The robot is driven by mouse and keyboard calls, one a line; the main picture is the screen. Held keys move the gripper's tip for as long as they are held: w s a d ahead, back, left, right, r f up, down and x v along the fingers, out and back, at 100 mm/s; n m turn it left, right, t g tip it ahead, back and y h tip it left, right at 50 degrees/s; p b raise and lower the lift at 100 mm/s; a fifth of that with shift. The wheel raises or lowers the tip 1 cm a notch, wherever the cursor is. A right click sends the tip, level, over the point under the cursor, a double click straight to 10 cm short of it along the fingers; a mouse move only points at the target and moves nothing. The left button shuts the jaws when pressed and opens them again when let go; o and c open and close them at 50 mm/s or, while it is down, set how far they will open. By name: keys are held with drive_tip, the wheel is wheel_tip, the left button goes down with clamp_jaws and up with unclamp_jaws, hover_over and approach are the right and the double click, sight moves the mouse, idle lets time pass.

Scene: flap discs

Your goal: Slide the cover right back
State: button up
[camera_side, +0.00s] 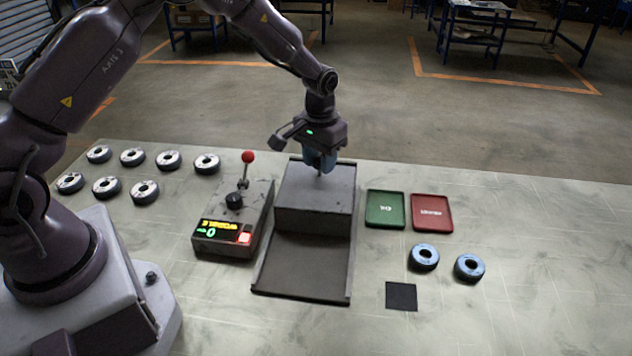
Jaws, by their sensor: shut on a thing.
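The cover (313,213) is a dark grey box-shaped hood on a flat base with side rails (303,268). It sits over the rear part of the base, with its back edge close to the rails' far end. The front part of the base is bare, and no disc shows on it. My gripper (321,171) is above the rear of the cover's top, shut on what looks like a small knob (320,174) there. The fingers hide most of the knob. What is under the cover is hidden.
Left of the base stands a control box (222,243) with a red-balled lever (247,157). Several discs (144,192) lie far left. Green (385,222) and red (432,225) trays, two blue-grey discs (424,257) and a black square (401,296) lie right.

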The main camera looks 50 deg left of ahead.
drive_tip(key=s+d, duration=0.9)
drive_tip(key=shift+s+d, duration=0.25)
drive_tip(key=shift+d, duration=0.05)
drive_tip(key=o, duration=0.7)
idle(0.4)
drive_tip(key=shift+r, duration=0.1)
wheel_tip(320, 180, up, 8)
drive_tip(key=shift+f, duration=0.1)
idle(0.4)
idle(0.4)
drive_tip(key=s+a+r+m+t, duration=0.1)
drive_tip(key=s+r+t, duration=0.1)
drive_tip(key=s+r, duration=0.3)
drive_tip(key=s+a+r+m+t, duration=0.1)
drive_tip(key=s+a+r, duration=0.1)
drive_tip(key=s+r, duration=0.4)
drive_tip(key=s+a+r+m+t, duration=0.1)
drive_tip(key=s+a+r+t, duration=0.1)
drive_tip(key=s+r, duration=0.4)
drive_tip(key=shift+s+a+r+t, duration=0.1)
drive_tip(key=shift+s+r+t, duration=0.15)
drive_tip(key=shift+s+t, duration=0.1)
